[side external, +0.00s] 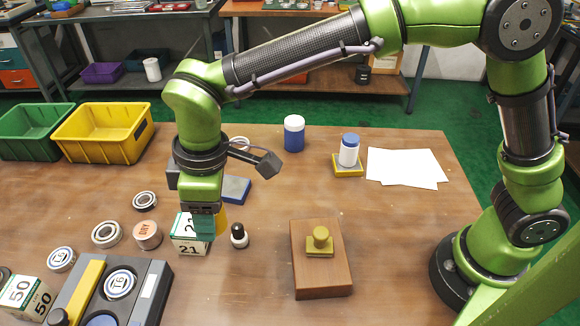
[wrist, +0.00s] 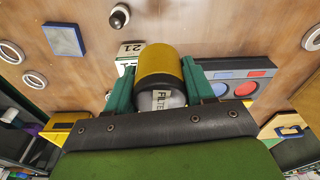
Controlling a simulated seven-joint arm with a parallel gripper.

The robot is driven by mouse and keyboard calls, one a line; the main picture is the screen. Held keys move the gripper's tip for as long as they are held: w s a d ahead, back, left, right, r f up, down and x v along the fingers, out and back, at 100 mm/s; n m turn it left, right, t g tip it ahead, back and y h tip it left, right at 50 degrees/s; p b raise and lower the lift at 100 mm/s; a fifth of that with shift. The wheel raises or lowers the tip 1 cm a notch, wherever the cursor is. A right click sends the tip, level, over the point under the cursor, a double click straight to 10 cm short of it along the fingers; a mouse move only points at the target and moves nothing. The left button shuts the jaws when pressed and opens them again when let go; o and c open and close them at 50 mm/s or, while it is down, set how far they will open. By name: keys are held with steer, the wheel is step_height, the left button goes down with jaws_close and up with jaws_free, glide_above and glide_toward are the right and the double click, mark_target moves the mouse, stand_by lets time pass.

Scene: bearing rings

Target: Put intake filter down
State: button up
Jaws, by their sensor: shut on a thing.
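The intake filter (wrist: 165,68) is a cylinder with a yellow body, a pale end and a label reading FILTER. It sits between the two green fingers of my gripper (wrist: 160,82) in the wrist view, and the jaws are shut on it. In the side view my gripper (side external: 204,222) points down over the table beside the box marked 21, and only a yellow sliver of the filter (side external: 221,220) shows behind the fingers. I cannot tell whether the filter's lower end touches the table.
The box marked 21 (side external: 187,246) and a small black-capped bottle (side external: 239,240) stand close by. A dark tray (side external: 150,295) and several bearing rings (side external: 106,234) lie left. A wooden block (side external: 322,280) bears a yellow-handled piece (side external: 320,240). Clear table lies between bottle and block.

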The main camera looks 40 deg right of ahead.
steer(key=n, duration=0.2)
glide_above(214, 308)
steer(key=f, duration=1.1)
steer(key=shift+s+d, duration=0.15)
steer(key=shift+d, duration=0.1)
steer(key=shift+f, duration=2.1)
steer(key=shift+f, duration=0.15)
steer(key=o, duration=1)
steer(key=shift+o, duration=0.3)
